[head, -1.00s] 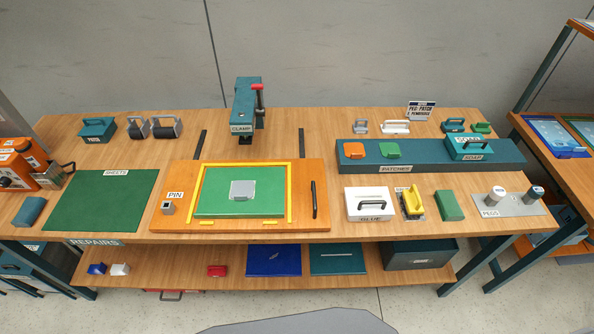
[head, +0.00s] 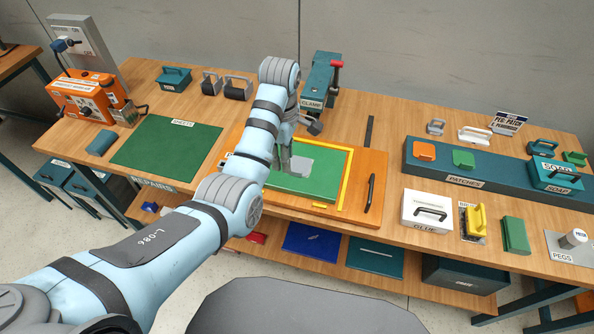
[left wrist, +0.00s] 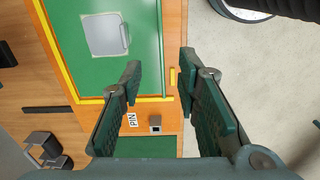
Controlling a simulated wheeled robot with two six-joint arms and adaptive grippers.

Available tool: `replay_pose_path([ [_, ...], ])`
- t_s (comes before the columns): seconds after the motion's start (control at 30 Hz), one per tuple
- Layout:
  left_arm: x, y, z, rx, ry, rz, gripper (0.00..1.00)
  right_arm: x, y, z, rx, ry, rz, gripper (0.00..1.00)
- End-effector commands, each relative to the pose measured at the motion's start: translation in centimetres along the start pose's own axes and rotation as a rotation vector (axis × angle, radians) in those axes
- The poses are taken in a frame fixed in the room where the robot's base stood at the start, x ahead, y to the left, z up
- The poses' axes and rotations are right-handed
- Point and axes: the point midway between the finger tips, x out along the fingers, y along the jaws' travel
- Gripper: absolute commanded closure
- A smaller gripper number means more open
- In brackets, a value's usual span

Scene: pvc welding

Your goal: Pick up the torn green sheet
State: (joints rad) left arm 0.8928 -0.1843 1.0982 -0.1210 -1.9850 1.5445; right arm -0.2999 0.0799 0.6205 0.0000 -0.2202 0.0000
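A green sheet (head: 310,185) lies on the orange board (head: 374,200) inside a yellow frame (head: 346,180). A grey plate (head: 301,166) with rounded corners sits on it; I see no tear around it. In the left wrist view the sheet (left wrist: 140,68) fills the upper part, with the grey plate (left wrist: 103,34) on it. My left gripper (head: 285,158) is over the left part of the sheet, partly hidden by my arm. In the left wrist view its fingers (left wrist: 160,72) are apart with nothing held, above the sheet's edge. My right gripper is out of view.
A teal clamp (head: 320,75) stands behind the board. A dark green mat (head: 165,146) labelled SHEETS lies to the left. A white glue box (head: 426,212) stands to the right. A blue sheet (head: 311,243) and a teal one (head: 375,260) lie on the lower shelf.

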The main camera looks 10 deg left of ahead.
Motion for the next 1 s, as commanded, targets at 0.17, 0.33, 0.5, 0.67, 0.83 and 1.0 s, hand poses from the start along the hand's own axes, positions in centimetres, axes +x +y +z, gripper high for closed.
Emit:
replay_pose_path([
  [0.17, 1.0, 0.5, 0.5, -0.059, 0.006, -0.015, 0.7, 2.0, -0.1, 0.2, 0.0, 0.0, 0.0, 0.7],
  [0.33, 5.3, 0.3, 0.4, -0.058, 0.006, -0.017, 0.7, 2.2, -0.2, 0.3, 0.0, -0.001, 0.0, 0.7],
  [0.5, 7.8, 0.3, 0.3, -0.058, 0.006, -0.014, 0.7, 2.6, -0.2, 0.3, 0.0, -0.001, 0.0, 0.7],
  [0.67, 10.8, -0.1, 0.2, -0.057, 0.005, -0.015, 0.7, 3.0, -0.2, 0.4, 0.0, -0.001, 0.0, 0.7],
  [0.83, 12.9, -0.1, 0.3, -0.057, 0.005, -0.012, 0.7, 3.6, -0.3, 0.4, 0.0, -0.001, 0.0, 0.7],
  [1.0, 12.8, -0.1, 0.3, -0.056, 0.005, -0.011, 0.7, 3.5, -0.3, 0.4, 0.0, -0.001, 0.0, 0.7],
])
